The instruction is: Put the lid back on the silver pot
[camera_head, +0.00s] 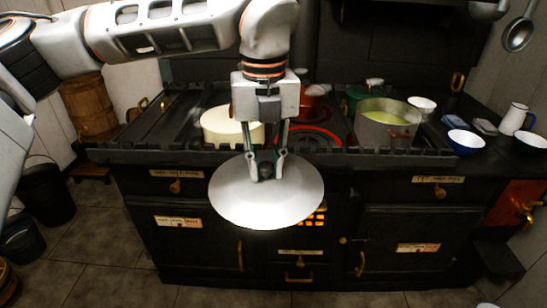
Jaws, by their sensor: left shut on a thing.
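My left gripper (265,170) is shut on a large round silver lid (267,205). It holds the lid by the top, in front of the stove's front edge and above the floor. The lid is apart from any pot. The silver pot (384,134) stands uncovered on the right part of the stove, with yellow-green contents showing. It is to the right of and behind the lid. My right gripper is not in view.
The black stove (380,188) has a raised front rail. A cream pot (222,134) stands behind my left gripper, beside a red pot (312,100). A green pot (357,94) stands behind the silver pot. Bowls (465,139) and a white jug (513,118) are at right.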

